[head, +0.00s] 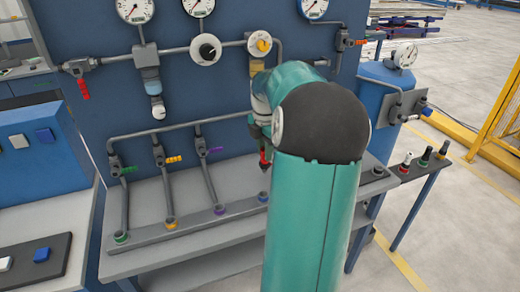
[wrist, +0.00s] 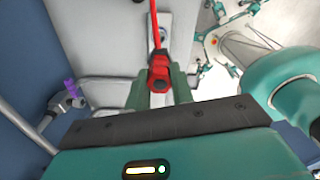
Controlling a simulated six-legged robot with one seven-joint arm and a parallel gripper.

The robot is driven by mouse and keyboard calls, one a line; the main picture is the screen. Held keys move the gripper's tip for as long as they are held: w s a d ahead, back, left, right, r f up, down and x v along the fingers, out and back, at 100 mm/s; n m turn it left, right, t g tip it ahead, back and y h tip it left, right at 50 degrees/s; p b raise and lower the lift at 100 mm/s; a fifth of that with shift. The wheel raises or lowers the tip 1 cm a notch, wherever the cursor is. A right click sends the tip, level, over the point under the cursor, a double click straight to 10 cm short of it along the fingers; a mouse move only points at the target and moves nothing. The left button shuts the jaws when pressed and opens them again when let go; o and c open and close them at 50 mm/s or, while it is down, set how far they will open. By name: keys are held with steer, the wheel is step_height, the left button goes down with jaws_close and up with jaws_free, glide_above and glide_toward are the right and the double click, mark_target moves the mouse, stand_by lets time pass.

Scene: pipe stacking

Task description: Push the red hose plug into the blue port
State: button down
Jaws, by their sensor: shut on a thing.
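The red hose plug (wrist: 159,72) is between the two fingers of my gripper (wrist: 160,88) in the wrist view, and a red hose runs up from it. In the head view the red plug (head: 265,157) shows just left of my arm, pointing down, with its dark tip above the bench. My gripper (head: 264,134) is partly hidden by my arm there. A port (head: 262,198) on the grey rail sits below the plug, half hidden by my arm; it seems to be the blue one, but its colour is hard to make out. The plug is apart from it.
Green (head: 121,237), yellow (head: 171,223) and purple (head: 220,210) ringed ports line the rail to the left, with pipes and valve handles above. A side shelf (head: 420,166) at right holds several plugs. The blue panel (head: 105,105) with gauges stands close behind.

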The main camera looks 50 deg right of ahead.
mark_target(264, 171)
steer(key=shift+w+a+f, duration=0.15)
steer(key=shift+w+f, duration=0.1)
steer(key=shift+w, duration=0.1)
steer(key=shift+s+f, duration=0.1)
steer(key=shift+f, duration=0.1)
steer(key=f, duration=0.7)
steer(key=shift+s+f, duration=0.2)
steer(key=shift+f, duration=0.1)
steer(key=shift+w+f, duration=0.1)
steer(key=shift+f, duration=0.3)
steer(key=shift+f, duration=1.65)
stand_by(0.3)
steer(key=c, duration=1.1)
jaws_free()
